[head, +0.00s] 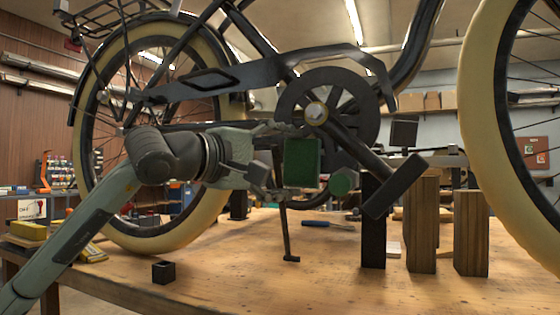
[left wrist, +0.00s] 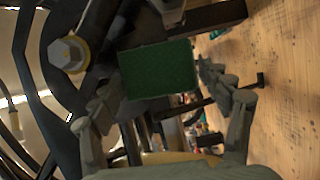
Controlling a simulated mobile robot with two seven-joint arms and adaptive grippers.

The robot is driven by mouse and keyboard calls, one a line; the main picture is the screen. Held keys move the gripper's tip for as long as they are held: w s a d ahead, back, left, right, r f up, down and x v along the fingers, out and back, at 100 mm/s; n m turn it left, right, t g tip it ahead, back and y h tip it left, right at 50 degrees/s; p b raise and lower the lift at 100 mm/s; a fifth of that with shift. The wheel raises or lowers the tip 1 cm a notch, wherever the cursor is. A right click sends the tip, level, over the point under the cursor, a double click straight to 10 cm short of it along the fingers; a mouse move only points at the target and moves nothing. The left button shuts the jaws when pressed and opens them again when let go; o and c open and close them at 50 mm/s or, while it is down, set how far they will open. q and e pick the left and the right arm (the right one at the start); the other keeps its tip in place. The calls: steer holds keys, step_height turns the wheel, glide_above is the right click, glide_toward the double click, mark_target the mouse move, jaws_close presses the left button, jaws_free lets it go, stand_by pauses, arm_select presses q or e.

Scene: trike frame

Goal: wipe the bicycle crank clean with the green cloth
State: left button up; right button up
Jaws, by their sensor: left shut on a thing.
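The green cloth (head: 302,162) looks like a flat dark-green rectangle. My left gripper (head: 285,163) comes in from the left and is shut on it; the cloth (left wrist: 158,70) also shows between the fingers in the left wrist view. The dark bicycle crank (head: 358,148) slants down right from its bolt at the chainring (head: 317,113) to a black pedal (head: 395,186). The cloth is just left of and below the crank in the head view; whether they touch I cannot tell. The crank bolt (left wrist: 68,54) shows upper left in the left wrist view. My right gripper is not in view.
The bicycle stands over a wooden workbench (head: 330,285). Upright wooden blocks (head: 422,225) and a dark post stand right of the crank. A small black box (head: 164,271) and a blue-handled tool (head: 325,224) lie on the bench. The front middle is clear.

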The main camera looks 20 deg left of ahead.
arm_select(q)
steer(key=shift+d+f, duration=0.15)
steer(key=shift+f, duration=0.1)
steer(key=shift+s, duration=0.5)
steer(key=shift+s+b, duration=0.9)
steer(key=shift+s, duration=1.6)
steer(key=s, duration=0.3)
steer(key=shift+b, duration=0.3)
